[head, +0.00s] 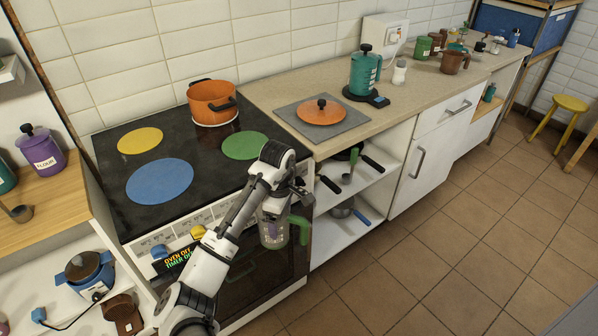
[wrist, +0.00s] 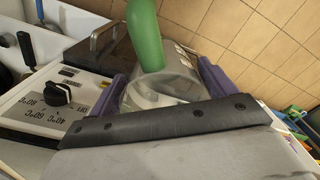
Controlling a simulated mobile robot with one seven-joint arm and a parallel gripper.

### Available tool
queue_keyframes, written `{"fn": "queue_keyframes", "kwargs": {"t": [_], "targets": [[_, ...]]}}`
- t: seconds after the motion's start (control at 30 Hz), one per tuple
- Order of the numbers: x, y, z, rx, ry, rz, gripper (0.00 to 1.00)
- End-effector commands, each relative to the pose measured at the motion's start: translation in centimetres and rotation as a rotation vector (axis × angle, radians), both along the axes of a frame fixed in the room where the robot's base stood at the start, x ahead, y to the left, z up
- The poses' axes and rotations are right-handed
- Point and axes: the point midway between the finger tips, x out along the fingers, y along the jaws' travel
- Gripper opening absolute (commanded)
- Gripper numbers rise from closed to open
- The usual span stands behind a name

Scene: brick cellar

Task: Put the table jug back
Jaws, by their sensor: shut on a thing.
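A clear jug (head: 272,233) with a green handle hangs in my gripper (head: 284,196), in front of the stove and its oven door. In the wrist view the jug (wrist: 165,92) sits between the two purple fingers, and its green handle (wrist: 146,35) rises at the top. My gripper is shut on the jug, but the exact contact is partly hidden by the dark bar in front. The jug is clear of the floor and of the worktop.
The stove (head: 193,145) carries an orange pot (head: 212,100). A grey mat with an orange lid (head: 321,111), a teal jug-like vessel (head: 365,72) on a black scale and a white shaker (head: 399,73) stand on the counter (head: 281,88). Open shelves (head: 348,238) hold pans.

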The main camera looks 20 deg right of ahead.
Motion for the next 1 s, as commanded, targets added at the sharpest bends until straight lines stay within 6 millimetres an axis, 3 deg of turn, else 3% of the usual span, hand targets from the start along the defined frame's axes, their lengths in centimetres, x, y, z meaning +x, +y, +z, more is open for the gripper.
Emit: {"fn": "queue_keyframes", "kwargs": {"t": [0.03,0.5,0.7,1.0], "targets": [[-0.8,1.4,-2.4,-0.007,0.009,-0.031,0.33],[-6.1,13.3,-23.0,-0.029,0.005,-0.442,0.33],[-7.5,16.4,-29.0,-0.025,-0.003,-0.588,0.33],[-9.7,19.7,-35.9,-0.02,-0.002,-0.759,0.33]]}}
